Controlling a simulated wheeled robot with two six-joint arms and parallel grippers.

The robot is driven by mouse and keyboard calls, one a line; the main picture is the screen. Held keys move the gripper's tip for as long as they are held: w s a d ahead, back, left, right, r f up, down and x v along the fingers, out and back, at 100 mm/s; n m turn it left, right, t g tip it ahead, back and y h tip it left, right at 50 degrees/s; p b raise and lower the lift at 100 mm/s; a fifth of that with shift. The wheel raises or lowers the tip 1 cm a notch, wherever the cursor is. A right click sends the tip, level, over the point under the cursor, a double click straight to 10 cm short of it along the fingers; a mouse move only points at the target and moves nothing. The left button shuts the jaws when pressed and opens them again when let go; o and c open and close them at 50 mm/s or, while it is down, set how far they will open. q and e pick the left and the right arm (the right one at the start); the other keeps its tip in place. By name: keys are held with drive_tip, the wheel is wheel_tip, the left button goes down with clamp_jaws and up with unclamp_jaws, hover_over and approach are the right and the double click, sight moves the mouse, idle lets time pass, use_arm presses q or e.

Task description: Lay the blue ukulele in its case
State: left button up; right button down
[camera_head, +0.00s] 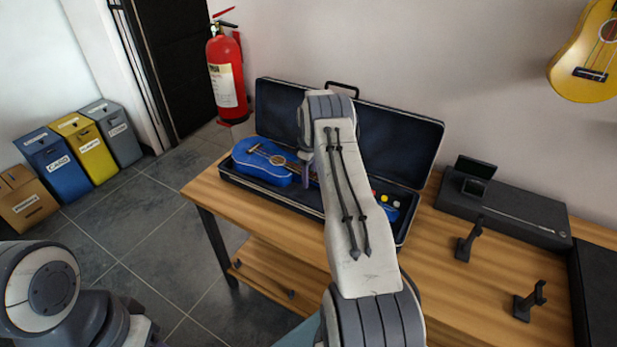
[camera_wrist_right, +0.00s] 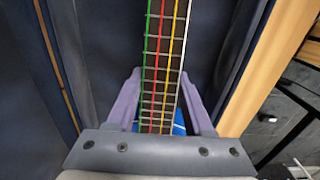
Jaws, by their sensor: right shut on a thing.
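The blue ukulele (camera_head: 262,162) lies within the open dark case (camera_head: 290,203) on the wooden table, its body at the case's left end. My right arm hides the middle of its neck. In the right wrist view the fretted neck (camera_wrist_right: 162,60), with green, red and yellow strings, runs between the purple fingers of my right gripper (camera_wrist_right: 160,95). The right gripper (camera_head: 307,170) is shut on the neck, inside the case. I cannot tell whether the ukulele rests fully on the case floor. My left arm shows at the lower left, its gripper out of view.
The case lid (camera_head: 405,140) stands open at the back against the wall. A black box (camera_head: 505,212) and two small black stands (camera_head: 468,240) are to the right. A fire extinguisher (camera_head: 226,75) and bins (camera_head: 85,148) are left. A yellow ukulele (camera_head: 590,50) hangs on the wall.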

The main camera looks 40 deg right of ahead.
drive_tip(key=shift+d+f+b, duration=0.1)
drive_tip(key=shift+f+b, duration=0.2)
drive_tip(key=shift+f, duration=0.05)
idle(0.5)
drive_tip(key=shift+c, duration=1)
unclamp_jaws()
wheel_tip(320, 180, up, 10)
drive_tip(key=shift+f+b, duration=0.15)
drive_tip(key=shift+b, duration=0.65)
drive_tip(key=shift+r, duration=0.4)
